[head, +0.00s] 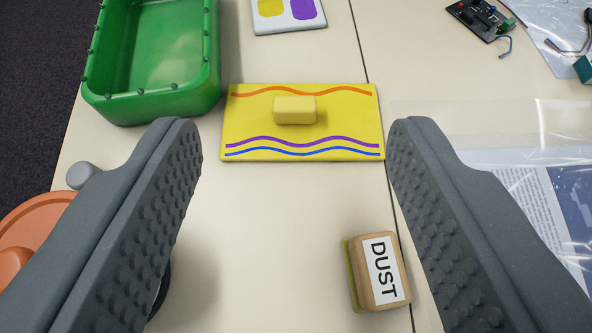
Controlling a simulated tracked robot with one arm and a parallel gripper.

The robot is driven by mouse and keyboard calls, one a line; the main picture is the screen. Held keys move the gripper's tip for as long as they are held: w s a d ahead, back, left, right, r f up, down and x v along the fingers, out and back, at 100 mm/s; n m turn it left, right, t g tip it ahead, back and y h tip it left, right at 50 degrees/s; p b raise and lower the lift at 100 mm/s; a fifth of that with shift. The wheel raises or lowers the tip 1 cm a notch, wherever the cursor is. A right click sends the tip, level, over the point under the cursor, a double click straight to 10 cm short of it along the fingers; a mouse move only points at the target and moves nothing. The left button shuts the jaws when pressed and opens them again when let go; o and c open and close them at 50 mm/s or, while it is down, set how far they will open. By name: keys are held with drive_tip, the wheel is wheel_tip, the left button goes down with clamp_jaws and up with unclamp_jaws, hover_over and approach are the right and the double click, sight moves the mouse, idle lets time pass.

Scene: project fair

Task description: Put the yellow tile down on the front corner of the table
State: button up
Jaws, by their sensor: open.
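The yellow tile (350,110) lies flat on the pale table (270,220), with an orange wavy line along its far side and purple and blue ones along its near side. A small plain yellow block (295,109) sits on it, apparently its handle. My gripper (295,128) is open and empty. Its two dark grey studded fingers are spread wide, their tips to the left and right of the tile in the picture, with a gap between. I cannot tell their height above it. No front corner of the table can be made out.
A green bin (205,85) stands at the far left, and a white card (287,25) lies behind the tile. A wooden DUST block (400,262) stands at the lower right. An orange round thing (25,225) is at left. Electronics (480,18) and clear plastic (520,180) lie at right.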

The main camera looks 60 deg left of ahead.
drive_tip(key=shift+v, duration=0.75)
drive_tip(key=shift+r, duration=0.1)
drive_tip(key=w+d+r+m+t+h, duration=0.25)
drive_tip(key=d+r, duration=0.35)
drive_tip(key=r, duration=0.4)
drive_tip(key=w+d+r+m+t+h, duration=0.15)
drive_tip(key=w+d+r+t, duration=0.3)
drive_tip(key=r, duration=0.45)
drive_tip(key=w+d+r+m+t+h, duration=0.2)
drive_tip(key=w+d+r+t+h, duration=0.1)
drive_tip(key=d+r, duration=0.55)
drive_tip(key=s+d+r+m+t+h, duration=0.1)
drive_tip(key=s+d+r+m+h, duration=0.2)
drive_tip(key=r, duration=0.4)
drive_tip(key=s+d+r+m+h, duration=0.2)
drive_tip(key=s+d+r, duration=0.3)
drive_tip(key=r, duration=0.2)
drive_tip(key=s+r+m+g+y, duration=0.1)
drive_tip(key=s+r, duration=0.5)
drive_tip(key=s, duration=0.4)
drive_tip(key=shift+d+m, duration=0.35)
drive_tip(key=shift+m, duration=0.05)
